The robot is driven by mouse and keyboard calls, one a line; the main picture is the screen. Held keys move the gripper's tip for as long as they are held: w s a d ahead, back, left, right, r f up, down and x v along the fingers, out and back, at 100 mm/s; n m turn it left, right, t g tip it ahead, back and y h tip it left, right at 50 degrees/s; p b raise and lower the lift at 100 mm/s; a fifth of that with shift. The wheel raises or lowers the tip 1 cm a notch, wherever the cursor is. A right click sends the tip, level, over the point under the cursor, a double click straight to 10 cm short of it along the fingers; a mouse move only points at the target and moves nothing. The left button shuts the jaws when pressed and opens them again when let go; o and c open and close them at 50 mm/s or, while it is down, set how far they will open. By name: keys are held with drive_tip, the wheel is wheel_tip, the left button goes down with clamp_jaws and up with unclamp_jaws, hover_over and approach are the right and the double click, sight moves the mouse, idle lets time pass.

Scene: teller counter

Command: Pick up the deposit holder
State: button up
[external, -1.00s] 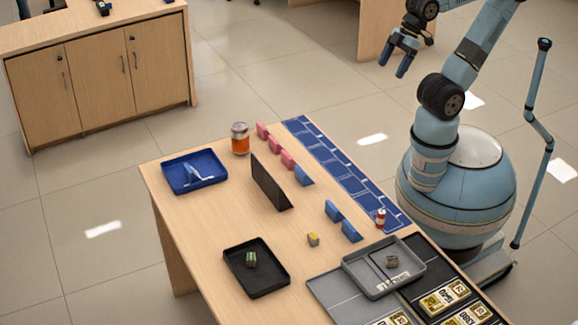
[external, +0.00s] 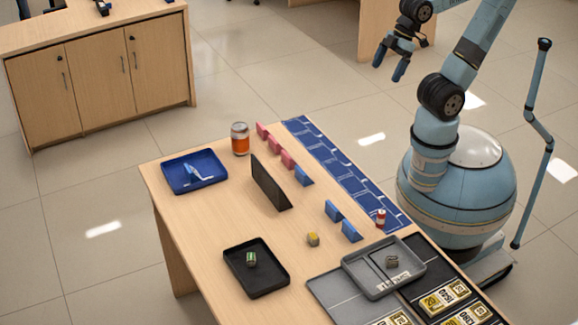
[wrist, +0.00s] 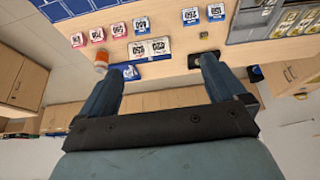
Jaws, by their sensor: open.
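No label reads as "deposit holder", so I cannot tell which piece it is. Wedge-shaped pieces stand in a row on the counter: pink ones (external: 275,147) at the back, blue ones (external: 334,211) nearer the front. The wrist view shows coded faces on the pink pieces (wrist: 97,35) and the blue pieces (wrist: 190,16). A dark upright panel (external: 268,182) stands beside the row; its coded plates (wrist: 148,49) show in the wrist view. My gripper (external: 390,63) is open and empty, raised beyond the counter's far right side. Its two spread fingers (wrist: 163,65) frame the wrist view.
A blue tray (external: 220,163) holds a blue-white item. A black tray (external: 277,285) holds a green-banded bundle. A grey tray (external: 357,270) holds a small dark item. An orange jar (external: 240,138), yellow block (external: 313,239) and red-white can (external: 380,219) stand on the counter.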

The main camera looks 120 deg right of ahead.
drive_tip(key=w+d+f+g, duration=0.2)
drive_tip(key=w+f, duration=0.1)
drive_tip(key=w, duration=0.6)
drive_tip(key=g, duration=0.3)
hover_over(299, 171)
drive_tip(key=f, duration=2.9)
drive_tip(key=shift+w+f, duration=0.2)
drive_tip(key=shift+s+f, duration=0.15)
drive_tip(key=shift+f, duration=1.2)
drive_tip(key=shift+s+f, duration=0.15)
drive_tip(key=shift+f, duration=1.2)
drive_tip(key=c, duration=1.1)
